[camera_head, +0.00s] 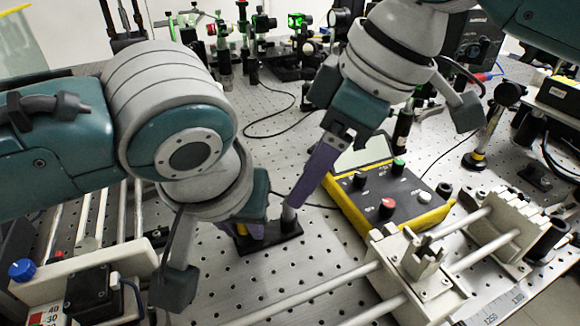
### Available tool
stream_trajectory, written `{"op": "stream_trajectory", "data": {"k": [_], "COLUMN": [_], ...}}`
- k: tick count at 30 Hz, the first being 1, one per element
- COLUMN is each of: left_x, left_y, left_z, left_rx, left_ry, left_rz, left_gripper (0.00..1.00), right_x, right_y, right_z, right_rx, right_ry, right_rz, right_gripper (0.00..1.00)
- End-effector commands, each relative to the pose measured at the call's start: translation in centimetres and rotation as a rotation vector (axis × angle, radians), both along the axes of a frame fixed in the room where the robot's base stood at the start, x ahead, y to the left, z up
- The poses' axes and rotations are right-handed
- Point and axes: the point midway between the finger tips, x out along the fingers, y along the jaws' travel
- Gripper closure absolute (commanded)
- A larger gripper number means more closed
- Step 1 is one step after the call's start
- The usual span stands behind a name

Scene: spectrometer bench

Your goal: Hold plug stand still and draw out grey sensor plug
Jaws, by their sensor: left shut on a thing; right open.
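The plug stand (285,245) has a dark base on the perforated bench, low in the middle of the head view. A small grey upright cylinder (288,219), possibly the grey sensor plug, stands at its right part. My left gripper (249,234) is shut on the plug stand at its left part; its wrist and arm hide much of the stand and the contact. My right gripper (292,202) is open, its purple finger reaching down from upper right to just above the grey cylinder. I cannot tell whether it touches the cylinder.
A yellow and black control box (400,205) with knobs lies just right of the stand. A rail assembly with a cream carriage (415,270) runs at front right. Optics posts (250,60) and cables fill the back. Bare bench (290,275) lies in front of the stand.

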Motion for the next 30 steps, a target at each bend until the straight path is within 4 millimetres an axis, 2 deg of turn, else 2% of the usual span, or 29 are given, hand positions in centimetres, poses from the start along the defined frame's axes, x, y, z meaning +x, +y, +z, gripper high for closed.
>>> {"op": "stream_trajectory", "data": {"k": [3,9,21,30], "left_x": [0.0,0.0,0.0,0.0], "left_y": [0.0,0.0,0.0,0.0], "left_z": [0.0,0.0,0.0,0.0], "left_rx": [0.000,0.000,0.000,0.000], "left_ry": [0.000,0.001,0.001,0.001], "left_rz": [0.000,0.000,0.000,0.000], "left_gripper": [1.00,1.00,1.00,1.00], "right_x": [0.3,0.8,0.9,0.9], "right_y": [0.8,1.7,1.9,1.9], "right_z": [-2.2,-4.4,-5.1,-5.1], "right_rx": [-0.001,0.000,-0.001,-0.001], "right_ry": [0.003,0.001,-0.001,-0.001], "right_rz": [-0.001,0.000,0.001,0.001], "right_gripper": [0.44,0.44,0.44,0.77]}}
